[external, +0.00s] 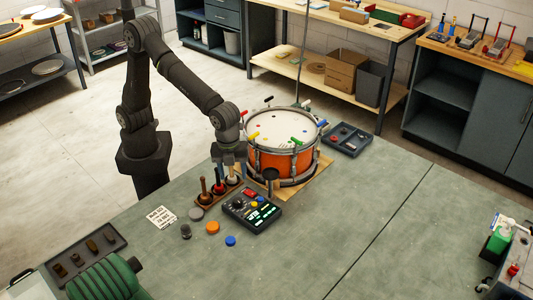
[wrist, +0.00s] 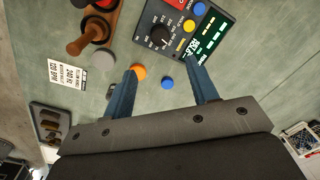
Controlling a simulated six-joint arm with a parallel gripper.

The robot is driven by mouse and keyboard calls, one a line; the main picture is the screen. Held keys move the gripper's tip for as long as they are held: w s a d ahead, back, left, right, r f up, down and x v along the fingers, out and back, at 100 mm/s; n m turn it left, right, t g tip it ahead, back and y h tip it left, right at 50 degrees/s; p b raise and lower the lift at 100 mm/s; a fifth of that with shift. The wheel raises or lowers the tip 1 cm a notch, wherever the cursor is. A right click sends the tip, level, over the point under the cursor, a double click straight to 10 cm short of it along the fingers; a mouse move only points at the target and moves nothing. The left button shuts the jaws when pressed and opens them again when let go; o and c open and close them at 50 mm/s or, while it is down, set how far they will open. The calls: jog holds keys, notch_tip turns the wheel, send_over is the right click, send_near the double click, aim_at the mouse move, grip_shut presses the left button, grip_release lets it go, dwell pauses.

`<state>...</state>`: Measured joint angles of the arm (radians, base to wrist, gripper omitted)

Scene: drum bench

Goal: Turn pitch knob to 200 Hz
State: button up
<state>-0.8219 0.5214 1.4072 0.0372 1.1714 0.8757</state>
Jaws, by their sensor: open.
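The dark control box (external: 252,210) sits on the bench in front of the drum, with a lit green display and coloured buttons. Its black knob (wrist: 160,36) stands on a dial with a printed scale in the wrist view. The knob's pointer setting is too small to read surely. My gripper (wrist: 160,66) is open and empty. In the wrist view its two blue fingers lie apart, with the knob ahead of the gap between them and not between the fingertips. In the external view my gripper (external: 229,154) hangs above the wooden stand, behind and left of the box.
An orange drum (external: 285,158) stands behind the box. A wooden stand with upright handles (external: 218,190) is left of it. Orange (external: 212,228) and blue (external: 230,240) discs and a printed card (external: 161,217) lie nearby.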

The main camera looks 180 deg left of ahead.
aim_at(237, 200)
jog(key=f, duration=1.2)
jog(key=shift+a, duration=0.3)
jog(key=shift+r, duration=0.1)
jog(key=shift+c, duration=0.2)
jog(key=c, duration=0.9)
